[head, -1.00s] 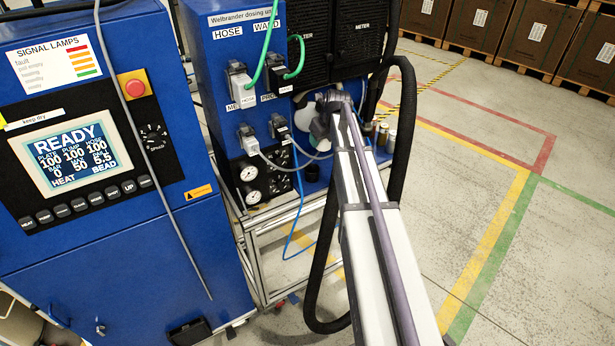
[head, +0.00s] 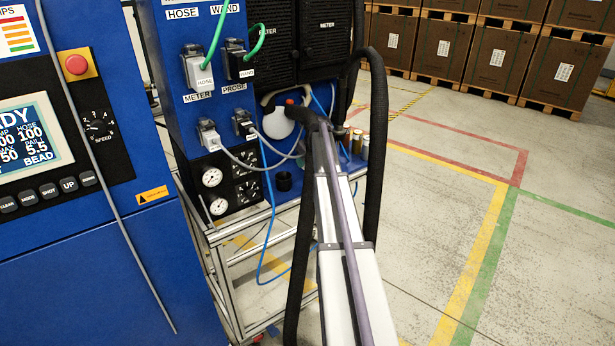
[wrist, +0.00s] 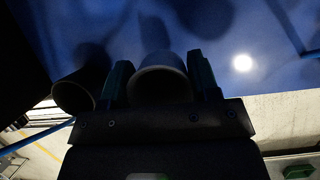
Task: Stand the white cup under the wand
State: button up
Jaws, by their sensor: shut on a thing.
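In the wrist view my gripper (wrist: 160,78) is shut on a cup (wrist: 163,88), with one finger on each side. The cup looks grey in the deep shadow, so I take it for the white cup; its base is hidden. A darker cup (wrist: 80,92) stands to its left, apart from the left finger. In the head view a black cup (head: 283,181) stands on the blue shelf, left of my arm. My arm hides my gripper and the held cup there. I cannot make out the wand itself.
The blue shelf (wrist: 100,25) extends beyond the held cup. A white rounded container (head: 276,123) stands at the back. Small cans (head: 357,142) stand right of my arm. Black hoses (head: 378,150) and a thin blue cable (head: 268,215) hang close by.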

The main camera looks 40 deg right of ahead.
aim_at(307, 167)
notch_tip(307, 167, down, 4)
jog(key=b, duration=0.4)
jog(key=shift+r+p, duration=0.3)
jog(key=shift+r, duration=0.05)
jog(key=shift+f, duration=0.3)
jog(key=o, duration=0.9)
jog(key=shift+r, duration=0.1)
jog(key=p+v, duration=1.1)
jog(key=v, duration=0.1)
jog(key=shift+r, duration=0.4)
jog(key=shift+o, duration=0.5)
jog(key=shift+f, duration=0.2)
